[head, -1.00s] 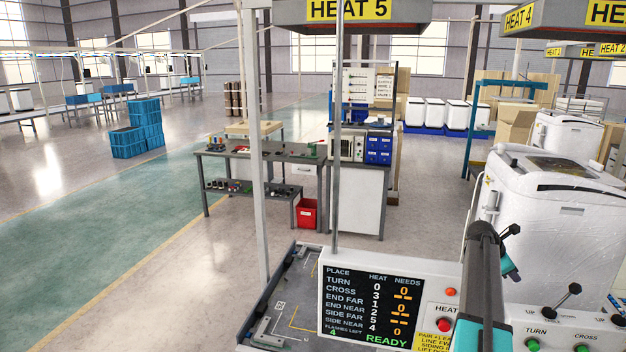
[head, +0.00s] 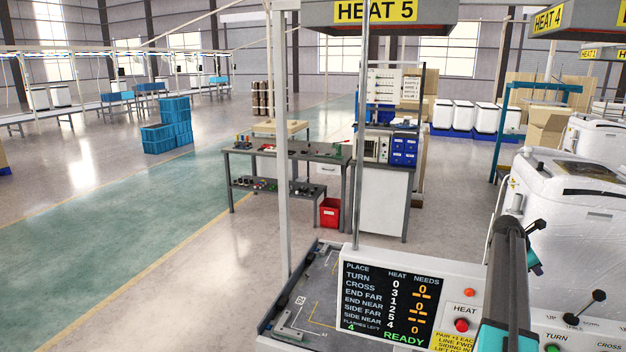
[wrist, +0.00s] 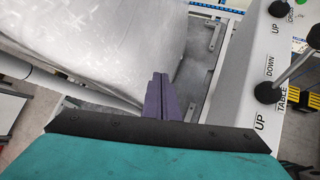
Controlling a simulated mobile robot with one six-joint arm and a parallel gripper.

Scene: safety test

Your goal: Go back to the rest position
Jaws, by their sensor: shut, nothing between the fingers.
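My gripper (wrist: 161,97) shows in the wrist view as two purple-grey fingers pressed together, with nothing between them. It hangs in the air near a white plastic-wrapped appliance (wrist: 100,45) on the left and a white control panel (wrist: 240,85) with black levers on the right. In the head view my arm rises at the lower right, in front of the control panel, and the fingers cannot be made out there. The wrapped appliance (head: 570,215) stands behind the arm in that view.
A display board (head: 388,305) reading READY stands beside a grey tray-like fixture (head: 290,300). A red HEAT button (head: 461,325) and a lever (head: 590,305) are close to my arm. A workbench (head: 290,160) with a red bin (head: 330,212) stands farther back. The left floor is open.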

